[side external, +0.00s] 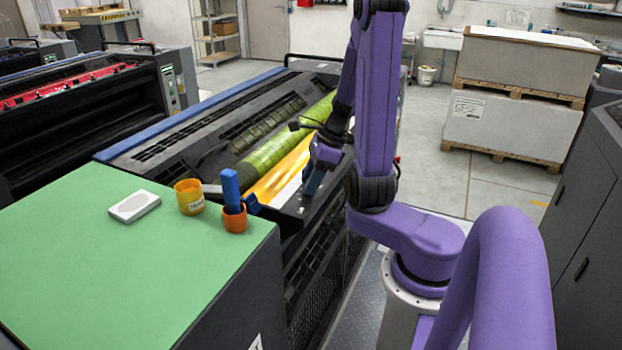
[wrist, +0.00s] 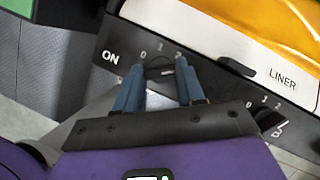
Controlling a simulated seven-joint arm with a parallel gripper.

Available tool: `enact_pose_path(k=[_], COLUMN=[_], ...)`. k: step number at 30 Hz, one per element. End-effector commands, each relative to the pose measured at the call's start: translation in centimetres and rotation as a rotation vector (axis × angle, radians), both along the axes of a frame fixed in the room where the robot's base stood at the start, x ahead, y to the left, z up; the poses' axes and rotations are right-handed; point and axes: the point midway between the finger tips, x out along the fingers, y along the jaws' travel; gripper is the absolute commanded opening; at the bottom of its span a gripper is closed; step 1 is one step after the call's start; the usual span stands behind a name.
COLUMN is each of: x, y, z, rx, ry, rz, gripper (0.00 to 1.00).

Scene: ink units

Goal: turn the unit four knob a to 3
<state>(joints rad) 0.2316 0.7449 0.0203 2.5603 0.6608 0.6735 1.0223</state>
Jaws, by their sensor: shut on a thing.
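My gripper (wrist: 158,78) has its blue fingers on either side of a small dark knob (wrist: 160,68) on the black front panel (wrist: 215,75) of the ink unit. It is shut on this knob, which sits left of a knob marked B (wrist: 270,121), so I take it as knob a. Marks 0, 1 and 2 show above it; the rest of its scale and its pointer are hidden or too small to read. In the side external view my gripper (side external: 316,172) is at the unit's right edge, and the knob is not visible there.
A black lever (wrist: 237,68) stands out between the knobs, near a LINER label. A yellow tin (side external: 189,197), an orange cup (side external: 235,218) with a blue tool, and a white block (side external: 134,206) stand on the green top (side external: 110,270). Pallets (side external: 515,95) stand behind.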

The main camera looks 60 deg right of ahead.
Motion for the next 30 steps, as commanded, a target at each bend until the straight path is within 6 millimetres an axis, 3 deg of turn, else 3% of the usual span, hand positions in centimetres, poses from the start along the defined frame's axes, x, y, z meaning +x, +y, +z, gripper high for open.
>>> enact_pose_path(k=[15,30], x=[-0.04,-0.04], y=[0.19,0.19], z=[0.05,0.05], rx=[-0.001,-0.001], ry=[-0.002,-0.002], rz=[-0.283,-0.354], gripper=[0.08,0.08])
